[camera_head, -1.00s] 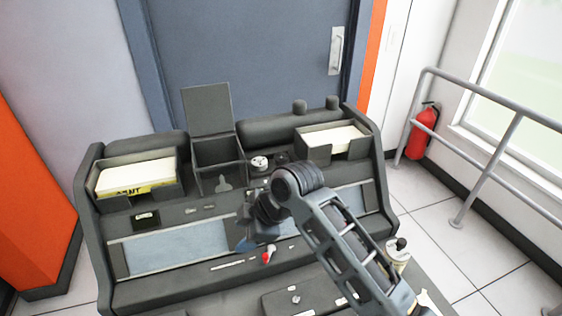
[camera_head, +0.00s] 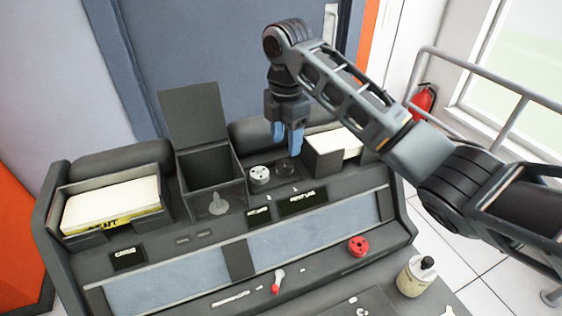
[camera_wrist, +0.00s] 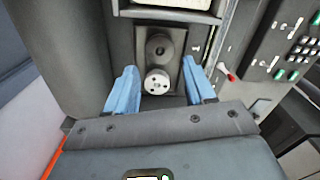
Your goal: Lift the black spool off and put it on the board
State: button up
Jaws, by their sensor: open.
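The black spool (camera_head: 284,167) is a dark round disc on the console's back ledge, partly behind my gripper's fingers in the head view. It also shows in the wrist view (camera_wrist: 158,44), set on a dark recessed panel (camera_wrist: 178,28). A pale grey spool (camera_head: 260,176) with dark holes sits close beside it, nearer the fingers in the wrist view (camera_wrist: 157,82). My gripper (camera_head: 287,143) points down over the spools with its blue fingers apart and nothing between them. I cannot tell for sure which surface is the board.
A dark open-lidded box (camera_head: 213,192) stands left of the spools, and a card tray (camera_head: 322,158) stands close on the right. Another card tray (camera_head: 112,204) is at far left.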

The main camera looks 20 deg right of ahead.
jog(key=shift+d+f+p, duration=0.15)
jog(key=shift+f+p, duration=0.65)
jog(key=shift+f, duration=2.65)
jog(key=c, duration=1)
jog(key=shift+o, duration=0.2)
notch_tip(320, 180, up, 14)
jog(key=p, duration=0.2)
